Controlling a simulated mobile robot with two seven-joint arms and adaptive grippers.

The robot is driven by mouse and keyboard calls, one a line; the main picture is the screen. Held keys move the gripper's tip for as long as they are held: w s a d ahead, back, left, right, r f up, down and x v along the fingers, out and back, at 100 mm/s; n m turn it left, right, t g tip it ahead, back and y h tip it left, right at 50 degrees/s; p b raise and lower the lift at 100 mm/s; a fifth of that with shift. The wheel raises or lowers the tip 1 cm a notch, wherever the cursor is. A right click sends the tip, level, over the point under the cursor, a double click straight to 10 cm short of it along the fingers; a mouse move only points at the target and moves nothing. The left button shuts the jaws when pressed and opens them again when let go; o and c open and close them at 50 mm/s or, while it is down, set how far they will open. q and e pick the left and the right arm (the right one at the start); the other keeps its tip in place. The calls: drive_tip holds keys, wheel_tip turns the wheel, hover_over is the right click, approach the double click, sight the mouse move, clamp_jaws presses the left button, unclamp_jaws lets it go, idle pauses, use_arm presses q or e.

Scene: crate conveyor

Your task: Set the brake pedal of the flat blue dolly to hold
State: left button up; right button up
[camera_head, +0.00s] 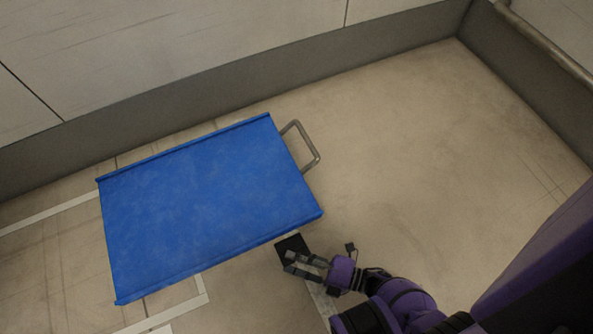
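The flat blue dolly (205,205) lies on the floor at left of centre, its deck empty and turned at an angle. A grey handle (311,148) sticks out from its right end. A black brake pedal (291,243) juts out at its near right corner. My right gripper (288,261) is at the pedal, with its fingers over the pedal's near part and pointing left. A gap shows between the fingers, and nothing is seen between them. I cannot tell whether they touch the pedal. The pedal's near part is partly hidden by the fingers. My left gripper is out of view.
A pale wall with a dark grey base (250,88) runs behind the dolly, and another meets it at the upper right corner, with a rail (545,42) along it. White floor lines (160,318) pass under the dolly. The floor right of the dolly is clear.

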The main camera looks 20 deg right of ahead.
drive_tip(key=v, duration=1.2)
idle(0.4)
